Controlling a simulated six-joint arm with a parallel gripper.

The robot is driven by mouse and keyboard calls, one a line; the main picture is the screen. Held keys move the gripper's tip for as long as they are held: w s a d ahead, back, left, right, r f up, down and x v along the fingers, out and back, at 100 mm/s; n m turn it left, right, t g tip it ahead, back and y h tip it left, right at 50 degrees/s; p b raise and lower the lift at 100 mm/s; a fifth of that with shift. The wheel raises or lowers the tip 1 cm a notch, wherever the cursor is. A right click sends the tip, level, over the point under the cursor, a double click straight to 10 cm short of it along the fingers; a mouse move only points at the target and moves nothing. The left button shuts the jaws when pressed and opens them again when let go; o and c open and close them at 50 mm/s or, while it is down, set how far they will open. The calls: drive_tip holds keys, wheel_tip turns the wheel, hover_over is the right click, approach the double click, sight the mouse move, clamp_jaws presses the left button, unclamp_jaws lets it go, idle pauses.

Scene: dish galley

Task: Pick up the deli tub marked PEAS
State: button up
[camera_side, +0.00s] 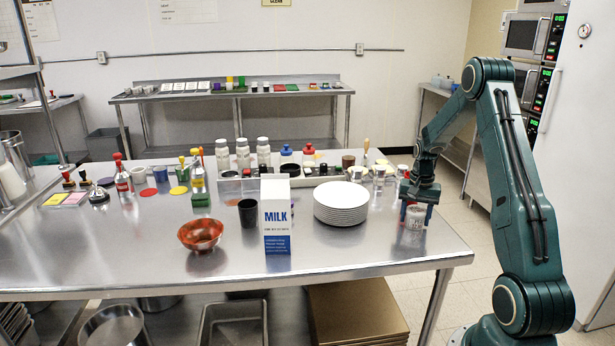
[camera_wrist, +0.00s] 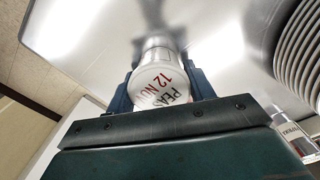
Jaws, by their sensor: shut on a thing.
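The deli tub marked PEAS (camera_wrist: 158,78) is a pale tub with red and dark lettering on its lid, seen between the fingers in the wrist view. In the side view the tub (camera_side: 415,217) is at the right end of the steel table. My gripper (camera_side: 417,205) is shut on the tub from above, one finger on each side. The wrist view also shows my gripper (camera_wrist: 160,92) around it. I cannot tell whether the tub's base touches the table.
A stack of white plates (camera_side: 341,203) stands left of my gripper, with a MILK carton (camera_side: 276,222), a black cup (camera_side: 248,213) and a red bowl (camera_side: 200,234) further left. A tray of small items (camera_side: 230,187) lies behind. The table's right edge is close to the tub.

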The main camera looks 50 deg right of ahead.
sight(416, 209)
drive_tip(key=shift+r, duration=0.2)
wheel_tip(416, 209, up, 20)
drive_tip(key=shift+f, duration=0.15)
idle(0.6)
idle(0.5)
